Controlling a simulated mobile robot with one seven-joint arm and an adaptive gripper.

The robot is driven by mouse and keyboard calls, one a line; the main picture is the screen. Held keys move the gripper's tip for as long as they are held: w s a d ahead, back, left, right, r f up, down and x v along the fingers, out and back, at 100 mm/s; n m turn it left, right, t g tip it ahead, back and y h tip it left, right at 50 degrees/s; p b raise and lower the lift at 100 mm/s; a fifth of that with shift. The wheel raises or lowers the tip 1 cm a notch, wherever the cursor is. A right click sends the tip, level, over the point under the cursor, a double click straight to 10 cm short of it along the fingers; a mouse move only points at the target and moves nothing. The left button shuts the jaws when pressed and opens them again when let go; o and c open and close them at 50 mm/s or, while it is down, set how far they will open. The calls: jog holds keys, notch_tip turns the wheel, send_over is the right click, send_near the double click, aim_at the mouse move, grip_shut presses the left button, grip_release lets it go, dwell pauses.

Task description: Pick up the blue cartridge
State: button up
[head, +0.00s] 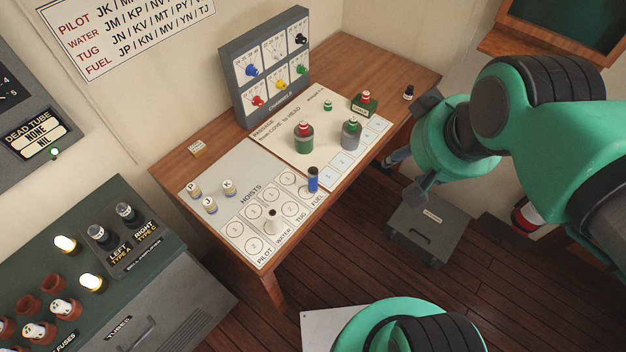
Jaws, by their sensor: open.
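The blue cartridge (313,182) is a small blue cylinder with a dark top. It stands upright on the white hoists board (234,232), just above the FUEL label near the table's front edge. My gripper (408,150) is to the right of the cartridge, beside the table's right end and clear of the cartridge. It is open, and nothing shows between its fingers. My arm hides part of the gripper.
Pieces marked P, J and K stand at left. A dial box (265,70) stands at the back. A grey case (432,235) is on the floor.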

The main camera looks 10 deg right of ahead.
jog(key=w+a+f+g, duration=0.2)
jog(key=w+a+f, duration=0.15)
jog(key=w, duration=0.55)
jog(key=n+g+p, duration=0.2)
jog(key=g, duration=0.1)
send_over(312, 170)
notch_tip(312, 170, down, 22)
jog(key=shift+s+d+r, duration=0.1)
jog(key=shift+d, duration=0.05)
jog(key=shift+a+f+g, duration=0.2)
jog(key=shift+f+g, duration=0.1)
jog(key=shift+f, duration=0.25)
jog(key=shift+f+b, duration=0.7)
jog(key=shift+f, duration=3.6)
jog(key=shift+f, duration=0.1)
